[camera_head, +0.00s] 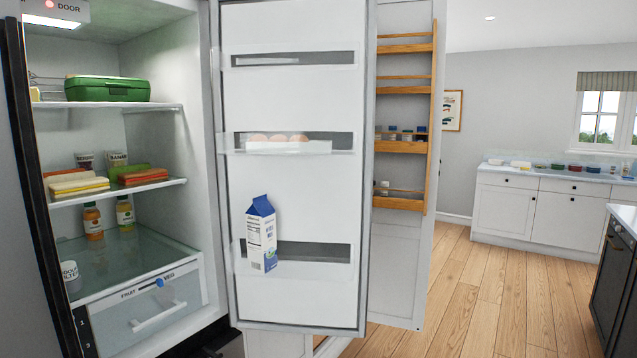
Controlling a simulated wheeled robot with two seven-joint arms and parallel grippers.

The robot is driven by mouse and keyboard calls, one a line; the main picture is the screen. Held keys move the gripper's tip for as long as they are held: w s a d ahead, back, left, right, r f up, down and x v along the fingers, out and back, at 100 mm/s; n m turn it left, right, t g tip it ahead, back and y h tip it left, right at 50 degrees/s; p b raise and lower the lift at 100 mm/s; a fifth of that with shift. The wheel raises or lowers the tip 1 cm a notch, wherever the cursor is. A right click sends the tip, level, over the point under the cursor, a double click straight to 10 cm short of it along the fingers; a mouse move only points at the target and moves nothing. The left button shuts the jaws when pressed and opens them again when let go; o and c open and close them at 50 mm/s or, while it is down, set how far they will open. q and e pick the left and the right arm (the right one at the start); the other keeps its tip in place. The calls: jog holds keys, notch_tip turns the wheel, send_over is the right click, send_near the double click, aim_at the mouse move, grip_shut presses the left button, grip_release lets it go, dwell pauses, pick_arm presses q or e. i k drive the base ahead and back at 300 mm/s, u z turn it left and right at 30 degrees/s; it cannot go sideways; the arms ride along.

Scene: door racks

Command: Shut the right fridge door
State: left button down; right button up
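The right fridge door (290,190) stands wide open in the middle of the view, its white inner side facing me. It is joined at its left edge to the fridge (165,180), whose lit inside is exposed. The door's upper rack looks empty. Its middle rack holds several eggs (275,138) in a white tray. Its lower rack holds a blue and white milk carton (262,235), slightly tilted. The outer side of the door is hidden. Neither of my grippers is in view.
A cabinet door with a wooden spice rack (405,147) stands open behind the fridge door's right edge. A dark island with a pale top (617,275) is at the right edge. The wooden floor (500,290) between them is clear. A white counter (550,205) stands farther back.

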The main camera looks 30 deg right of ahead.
aim_at(289, 69)
jog(key=z, duration=0.05)
jog(key=k, duration=0.1)
jog(key=z, duration=2)
jog(key=i, duration=4.35)
jog(key=u, duration=4.3)
jog(key=i, duration=1)
